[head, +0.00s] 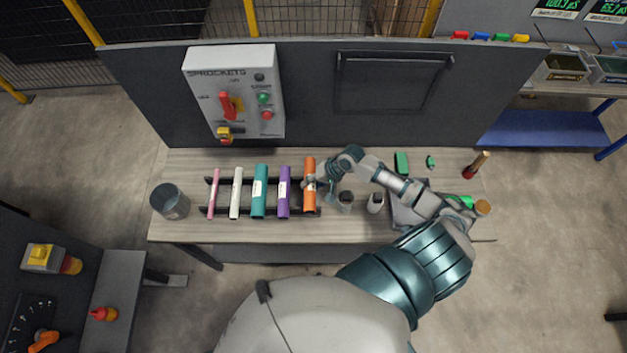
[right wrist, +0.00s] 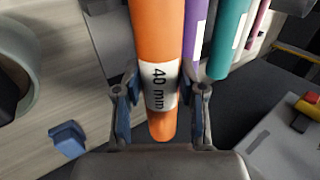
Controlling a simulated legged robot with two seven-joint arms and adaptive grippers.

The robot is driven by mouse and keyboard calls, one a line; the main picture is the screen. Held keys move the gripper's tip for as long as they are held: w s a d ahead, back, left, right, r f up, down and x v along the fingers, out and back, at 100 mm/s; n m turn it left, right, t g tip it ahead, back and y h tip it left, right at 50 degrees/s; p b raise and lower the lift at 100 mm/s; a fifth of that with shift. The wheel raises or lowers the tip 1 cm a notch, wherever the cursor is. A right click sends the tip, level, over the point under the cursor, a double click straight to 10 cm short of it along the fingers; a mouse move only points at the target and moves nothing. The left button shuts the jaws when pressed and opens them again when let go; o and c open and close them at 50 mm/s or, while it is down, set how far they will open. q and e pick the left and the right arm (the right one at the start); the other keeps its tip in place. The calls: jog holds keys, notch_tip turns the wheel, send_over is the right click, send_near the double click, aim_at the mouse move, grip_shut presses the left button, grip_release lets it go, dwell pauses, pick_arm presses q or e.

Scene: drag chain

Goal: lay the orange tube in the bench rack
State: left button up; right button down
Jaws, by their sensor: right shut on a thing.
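The orange tube (head: 309,186) lies at the right end of the black bench rack (head: 272,212), beside the purple tube (head: 284,192). In the right wrist view the orange tube (right wrist: 156,40) bears a white "40 mm" label. My right gripper (head: 317,182) is at the tube's middle; its fingers (right wrist: 160,110) stand on both sides of the labelled part, shut on it. Whether the tube rests fully on the rack is hard to tell. My left gripper is not in view.
Teal (head: 260,191), white (head: 236,193) and pink (head: 214,193) tubes lie further left in the rack. A grey bucket (head: 170,202) stands at the bench's left end. Small jars, green pieces and a grey tray crowd the right side. A control box (head: 236,92) hangs behind.

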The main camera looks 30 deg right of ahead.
jog(key=shift+a+f+b, duration=0.25)
jog(key=shift+f, duration=0.35)
jog(key=shift+a+f+b, duration=0.2)
jog(key=shift+a+f, duration=0.05)
jog(key=shift+f, duration=0.65)
jog(key=shift+f+b, duration=0.3)
jog(key=shift+f, duration=0.05)
jog(key=shift+d+f, duration=0.2)
jog(key=shift+f, duration=0.3)
jog(key=shift+d+f+b, duration=0.25)
jog(key=shift+f+b, duration=0.05)
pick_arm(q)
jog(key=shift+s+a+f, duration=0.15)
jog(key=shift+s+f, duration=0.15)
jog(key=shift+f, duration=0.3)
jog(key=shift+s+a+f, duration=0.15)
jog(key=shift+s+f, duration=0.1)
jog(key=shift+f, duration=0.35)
pick_arm(e)
jog(key=shift+a, duration=0.15)
